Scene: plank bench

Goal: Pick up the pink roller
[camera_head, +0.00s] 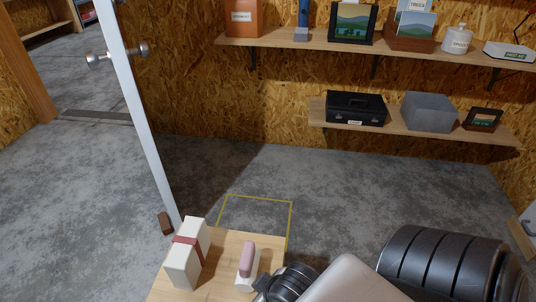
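The pink roller (247,259) is a rounded pink piece at the bottom centre of the head view. It stands against or on a small white block (240,281) on the wooden bench top (221,263); how the two are joined is unclear. My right arm comes in from the lower right. Its dark wrist end (262,284) is just right of the roller and white block, and overlaps the block's lower right side in the picture. The fingers cannot be made out, nor can I tell if they touch anything. My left gripper is not in view.
A white box with a red band (182,264) stands left of the roller on the bench. A yellow outline (260,198) marks the floor beyond. An open door (139,107) is at left, with a brown wedge (165,223) by its foot. Shelves (400,118) line the back wall.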

